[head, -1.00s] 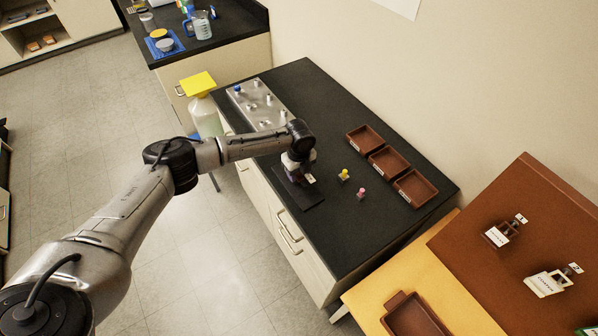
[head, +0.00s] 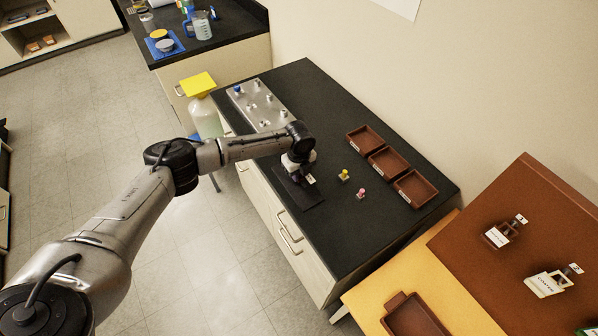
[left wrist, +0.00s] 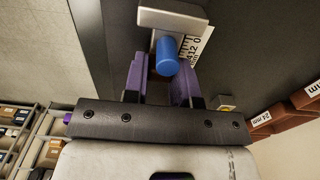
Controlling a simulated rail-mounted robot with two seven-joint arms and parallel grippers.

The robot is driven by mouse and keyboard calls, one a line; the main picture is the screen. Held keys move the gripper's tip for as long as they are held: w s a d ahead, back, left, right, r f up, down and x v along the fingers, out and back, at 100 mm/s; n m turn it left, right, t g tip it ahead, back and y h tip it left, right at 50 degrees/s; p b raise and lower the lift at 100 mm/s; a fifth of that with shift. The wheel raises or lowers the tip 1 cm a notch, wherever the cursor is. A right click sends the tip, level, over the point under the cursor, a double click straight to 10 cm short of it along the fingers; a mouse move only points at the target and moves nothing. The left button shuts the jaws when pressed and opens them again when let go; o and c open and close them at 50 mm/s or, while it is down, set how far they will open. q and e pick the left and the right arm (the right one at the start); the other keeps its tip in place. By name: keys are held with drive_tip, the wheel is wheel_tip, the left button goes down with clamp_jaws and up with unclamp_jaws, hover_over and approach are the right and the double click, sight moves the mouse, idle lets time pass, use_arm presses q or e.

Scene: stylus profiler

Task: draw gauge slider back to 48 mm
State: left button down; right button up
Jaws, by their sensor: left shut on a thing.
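In the head view my left gripper (head: 294,170) points down at the gauge on a black mat (head: 308,197). A small white scale tag (head: 311,179) shows beside the fingers. In the left wrist view the purple fingers (left wrist: 160,75) stand on either side of the gauge slider, whose blue round knob (left wrist: 167,57) shows between them. The left gripper is shut on the slider. A pale block (left wrist: 172,19) and the printed scale (left wrist: 196,42) lie just beyond the knob. The exact reading is too small and partly hidden. My right gripper is not in view.
A yellow-topped block (head: 344,174) and a pink-topped block (head: 361,193) stand right of the gripper. Brown trays (head: 429,202) line the counter's back. A metal plate with pegs (head: 281,119) lies to the left. The dark counter (head: 360,240) in front is clear.

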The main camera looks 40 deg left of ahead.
use_arm(q)
drive_tip(key=shift+s+d+r+p, duration=0.2)
drive_tip(key=shift+d+p, duration=0.25)
drive_tip(key=shift+p, duration=0.15)
drive_tip(key=shift+s+d+f+p, duration=0.1)
drive_tip(key=shift+s+d+p, duration=0.15)
drive_tip(key=shift+d+p, duration=0.5)
drive_tip(key=shift+w+d, duration=0.1)
drive_tip(key=c, duration=1)
unclamp_jaws()
drive_tip(key=shift+d+f, duration=0.1)
drive_tip(key=shift+o, duration=0.4)
